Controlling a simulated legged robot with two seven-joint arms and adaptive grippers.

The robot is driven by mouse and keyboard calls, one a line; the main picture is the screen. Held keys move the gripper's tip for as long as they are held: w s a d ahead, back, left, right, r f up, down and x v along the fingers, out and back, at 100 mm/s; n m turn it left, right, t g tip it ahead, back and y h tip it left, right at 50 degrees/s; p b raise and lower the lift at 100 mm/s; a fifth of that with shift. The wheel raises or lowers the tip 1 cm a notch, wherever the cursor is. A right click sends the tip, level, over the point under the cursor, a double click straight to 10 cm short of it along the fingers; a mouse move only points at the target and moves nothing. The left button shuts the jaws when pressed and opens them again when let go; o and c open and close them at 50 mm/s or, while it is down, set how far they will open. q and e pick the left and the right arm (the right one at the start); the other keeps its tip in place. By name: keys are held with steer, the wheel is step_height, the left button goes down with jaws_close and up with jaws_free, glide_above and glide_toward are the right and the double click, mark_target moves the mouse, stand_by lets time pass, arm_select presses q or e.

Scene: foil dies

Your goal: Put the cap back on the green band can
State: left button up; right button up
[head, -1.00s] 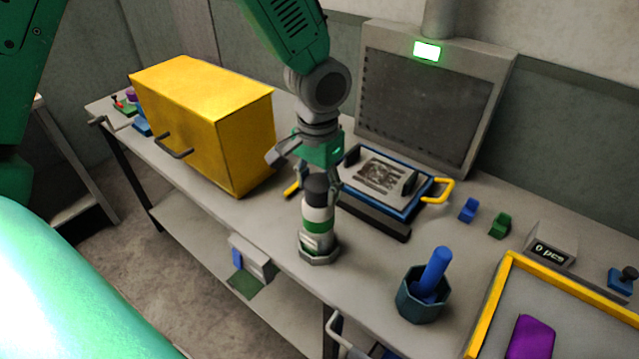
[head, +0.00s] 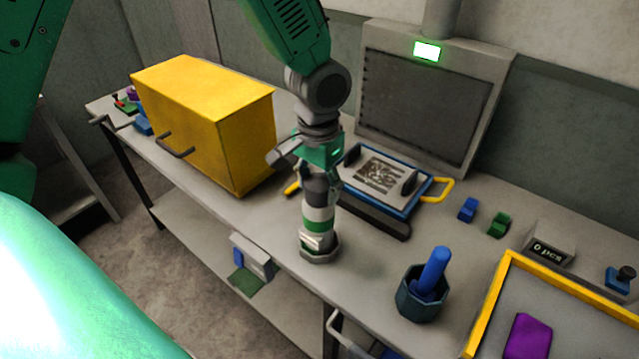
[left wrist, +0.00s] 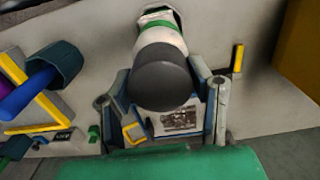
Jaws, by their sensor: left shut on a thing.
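The green band can (head: 319,226), white with a green band, stands upright in a grey hexagonal holder (head: 321,256) near the bench's front edge. A dark round cap (head: 316,191) is at its top, in line with it. My left gripper (head: 317,183) is above the can, shut on the cap. In the left wrist view the cap (left wrist: 162,78) is between the two fingers and hides part of the can (left wrist: 160,30) behind it. I cannot tell whether the cap is fully seated. My right gripper is not in view.
A yellow cabinet (head: 200,120) stands left of the can. A blue-framed fixture (head: 385,183) lies behind it. A dark cup (head: 418,305) with a blue rod stands to the right, beside a yellow-rimmed tray (head: 492,293). Bare bench lies between can and cup.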

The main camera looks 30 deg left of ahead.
arm_select(q)
steer(key=shift+p, duration=0.3)
stand_by(0.4)
steer(key=shift+f+p, duration=0.15)
steer(key=shift+p, duration=0.4)
stand_by(1.2)
steer(key=o, duration=1.4)
steer(key=shift+c, duration=0.2)
steer(key=shift+r+p, duration=1.95)
steer(key=shift+r, duration=1.55)
